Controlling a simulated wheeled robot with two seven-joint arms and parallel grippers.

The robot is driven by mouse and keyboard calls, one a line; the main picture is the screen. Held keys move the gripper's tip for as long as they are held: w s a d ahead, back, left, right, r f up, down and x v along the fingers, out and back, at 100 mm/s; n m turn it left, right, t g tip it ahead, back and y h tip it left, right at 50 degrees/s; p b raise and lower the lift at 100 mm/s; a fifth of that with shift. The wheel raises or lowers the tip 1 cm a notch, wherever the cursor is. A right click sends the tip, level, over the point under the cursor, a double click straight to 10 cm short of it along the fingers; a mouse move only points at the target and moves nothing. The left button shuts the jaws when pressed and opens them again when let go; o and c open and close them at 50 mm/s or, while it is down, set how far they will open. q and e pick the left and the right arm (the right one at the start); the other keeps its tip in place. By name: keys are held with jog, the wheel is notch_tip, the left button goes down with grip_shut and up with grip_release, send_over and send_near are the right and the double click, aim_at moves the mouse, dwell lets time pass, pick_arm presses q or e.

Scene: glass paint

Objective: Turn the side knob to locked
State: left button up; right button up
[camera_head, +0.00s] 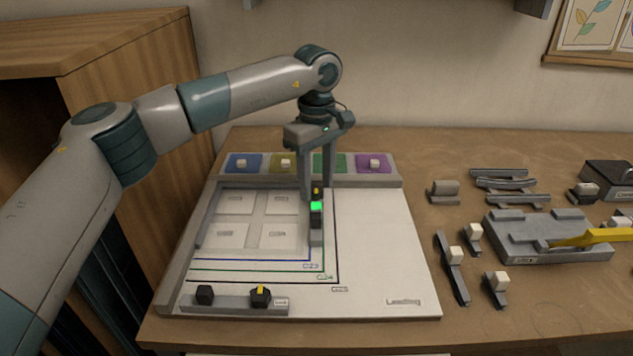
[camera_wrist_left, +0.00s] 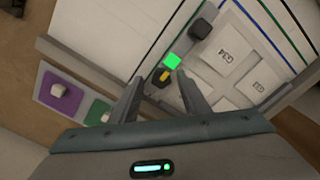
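The side knob (camera_head: 316,190) is black with a yellow mark, at the far end of the grey side bar (camera_head: 316,238) on the white board (camera_head: 375,230). A bright green square (camera_head: 316,206) is right beside it. My left gripper (camera_head: 316,195) points down over the knob, fingers apart, one on each side of it. In the left wrist view the knob (camera_wrist_left: 163,78) lies between the open fingertips (camera_wrist_left: 160,77), with the green square (camera_wrist_left: 172,61) just past it. I cannot tell whether the fingers touch the knob. My right gripper is not in view.
A front bar (camera_head: 225,304) carries a black block (camera_head: 205,295) and another yellow-marked knob (camera_head: 260,296). Coloured pads (camera_head: 245,163) with white knobs line the board's back. Grey tools and a tray (camera_head: 555,248) with a yellow-handled tool (camera_head: 590,238) lie right. The board's right part is clear.

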aim_at(317, 188)
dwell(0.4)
pick_arm(q)
jog(key=shift+r, duration=0.65)
notch_tip(317, 188, up, 16)
jog(key=b, duration=0.1)
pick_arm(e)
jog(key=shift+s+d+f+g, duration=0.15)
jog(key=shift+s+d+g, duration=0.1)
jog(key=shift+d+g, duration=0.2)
